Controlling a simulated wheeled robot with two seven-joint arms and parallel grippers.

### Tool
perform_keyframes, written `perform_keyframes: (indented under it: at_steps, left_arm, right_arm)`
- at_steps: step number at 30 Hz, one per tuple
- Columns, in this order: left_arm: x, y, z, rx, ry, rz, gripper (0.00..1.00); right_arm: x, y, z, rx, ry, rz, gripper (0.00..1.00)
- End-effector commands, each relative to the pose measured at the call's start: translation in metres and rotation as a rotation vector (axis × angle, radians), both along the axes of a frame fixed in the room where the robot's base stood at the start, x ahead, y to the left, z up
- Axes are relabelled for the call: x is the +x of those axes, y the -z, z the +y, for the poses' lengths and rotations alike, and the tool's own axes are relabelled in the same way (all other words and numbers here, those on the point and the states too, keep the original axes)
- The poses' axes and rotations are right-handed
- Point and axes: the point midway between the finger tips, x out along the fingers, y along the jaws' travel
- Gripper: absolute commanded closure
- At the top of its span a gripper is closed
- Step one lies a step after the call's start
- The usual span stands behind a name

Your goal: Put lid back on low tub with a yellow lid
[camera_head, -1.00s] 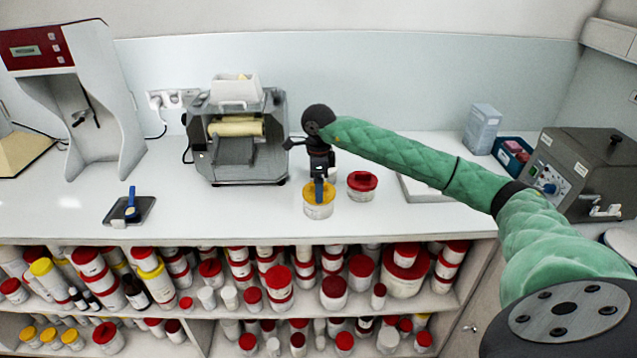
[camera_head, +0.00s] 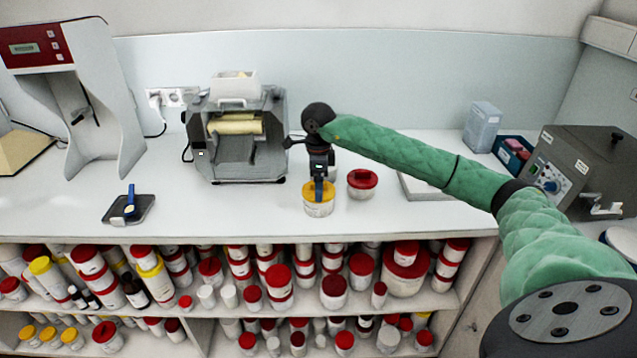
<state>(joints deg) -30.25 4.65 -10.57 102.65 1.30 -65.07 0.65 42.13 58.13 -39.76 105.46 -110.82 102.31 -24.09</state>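The low tub with a yellow lid (camera_head: 319,207) stands on the white counter near its front edge. Its yellow lid (camera_head: 311,196) is on top of the tub; I cannot tell whether it is fully seated. My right gripper (camera_head: 319,194) points down from the green arm, with its fingertips at the middle of the lid. The fingers look close together there, but whether they are shut on the lid's knob is too small to tell. My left gripper is not in view.
A red-lidded tub (camera_head: 362,184) stands close to the right of the yellow-lidded one. A grey roller mill (camera_head: 235,165) is behind to the left. Shelves below hold several jars. The counter between is clear.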

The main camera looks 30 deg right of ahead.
Motion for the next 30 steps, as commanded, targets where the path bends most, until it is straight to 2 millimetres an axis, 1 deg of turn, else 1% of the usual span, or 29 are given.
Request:
perform_keyframes:
  at_steps: [13, 16, 30]
  left_arm:
    - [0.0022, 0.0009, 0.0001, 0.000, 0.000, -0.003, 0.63]
    - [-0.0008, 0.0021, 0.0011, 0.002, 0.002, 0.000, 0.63]
    - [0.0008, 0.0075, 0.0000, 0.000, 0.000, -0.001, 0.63]
  right_arm:
    - [0.0000, 0.0000, 0.0002, 0.000, 0.000, 0.000, 0.34]
    - [0.0000, 0.0001, 0.0001, 0.000, 0.000, 0.000, 0.34]
    - [0.0002, 0.0003, 0.0000, -0.001, 0.000, 0.000, 0.34]
